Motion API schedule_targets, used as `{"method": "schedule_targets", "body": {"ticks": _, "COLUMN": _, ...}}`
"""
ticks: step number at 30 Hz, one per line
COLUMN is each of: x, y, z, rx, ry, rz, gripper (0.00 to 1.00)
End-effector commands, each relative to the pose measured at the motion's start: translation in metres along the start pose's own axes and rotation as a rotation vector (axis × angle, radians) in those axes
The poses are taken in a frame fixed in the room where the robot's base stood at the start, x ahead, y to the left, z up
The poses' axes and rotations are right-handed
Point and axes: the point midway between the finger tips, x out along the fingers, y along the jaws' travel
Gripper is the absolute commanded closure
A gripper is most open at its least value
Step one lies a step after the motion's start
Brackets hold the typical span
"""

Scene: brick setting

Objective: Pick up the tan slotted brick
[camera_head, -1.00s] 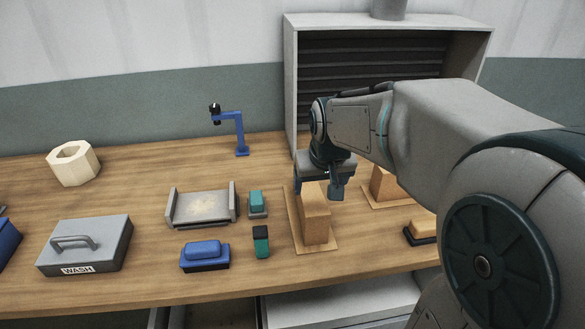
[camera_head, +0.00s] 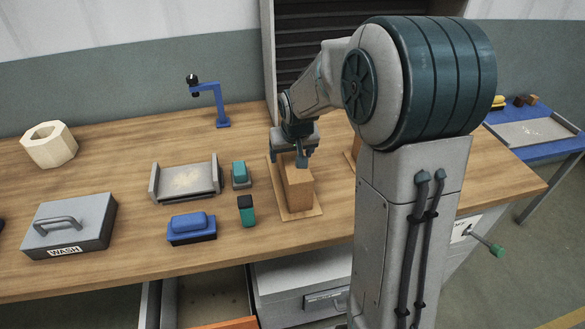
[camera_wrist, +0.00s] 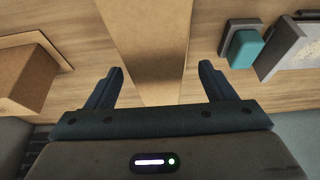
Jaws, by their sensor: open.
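A tan brick (camera_head: 299,183) stands on a thin tan board (camera_head: 303,214) on the wooden bench, right of the small teal-topped blocks. My gripper (camera_head: 293,158) is over its far end. In the wrist view the brick (camera_wrist: 155,45) runs between the two open fingers of my gripper (camera_wrist: 161,69), with a gap on each side. A second tan block (camera_head: 353,148) is mostly hidden behind my arm; it also shows at the left of the wrist view (camera_wrist: 25,75). I cannot make out a slot on either one.
A teal-topped block (camera_head: 239,173), a dark-and-green block (camera_head: 246,211), a blue brush-like block (camera_head: 191,226) and a grey tray (camera_head: 154,184) lie left of the brick. A WASH box (camera_head: 90,215) and blue stand (camera_head: 221,105) are farther off. A grey cabinet (camera_head: 268,60) is behind.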

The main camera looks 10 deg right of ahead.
Motion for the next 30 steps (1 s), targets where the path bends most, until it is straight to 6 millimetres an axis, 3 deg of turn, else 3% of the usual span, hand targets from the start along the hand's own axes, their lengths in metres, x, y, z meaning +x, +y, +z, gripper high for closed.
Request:
{"method": "schedule_targets", "body": {"ticks": 10, "x": 0.041, "y": 0.004, "z": -0.001, "rx": -0.001, "ry": -0.004, "rz": 0.0, "gripper": 0.23}}
{"method": "schedule_targets", "body": {"ticks": 20, "x": 0.049, "y": 0.003, "z": -0.002, "rx": 0.0, "ry": 0.0, "rz": 0.0, "gripper": 0.23}}
{"method": "schedule_targets", "body": {"ticks": 21, "x": 0.049, "y": 0.003, "z": -0.002, "rx": 0.0, "ry": 0.0, "rz": 0.0, "gripper": 0.26}}
{"method": "schedule_targets", "body": {"ticks": 23, "x": 0.049, "y": 0.003, "z": -0.002, "rx": 0.0, "ry": 0.0, "rz": 0.0, "gripper": 0.43}}
{"method": "schedule_targets", "body": {"ticks": 29, "x": 0.048, "y": 0.003, "z": -0.002, "rx": 0.0, "ry": -0.001, "rz": 0.0, "gripper": 0.98}}
{"method": "schedule_targets", "body": {"ticks": 30, "x": 0.048, "y": 0.003, "z": -0.002, "rx": 0.0, "ry": 0.0, "rz": 0.0, "gripper": 1.0}}
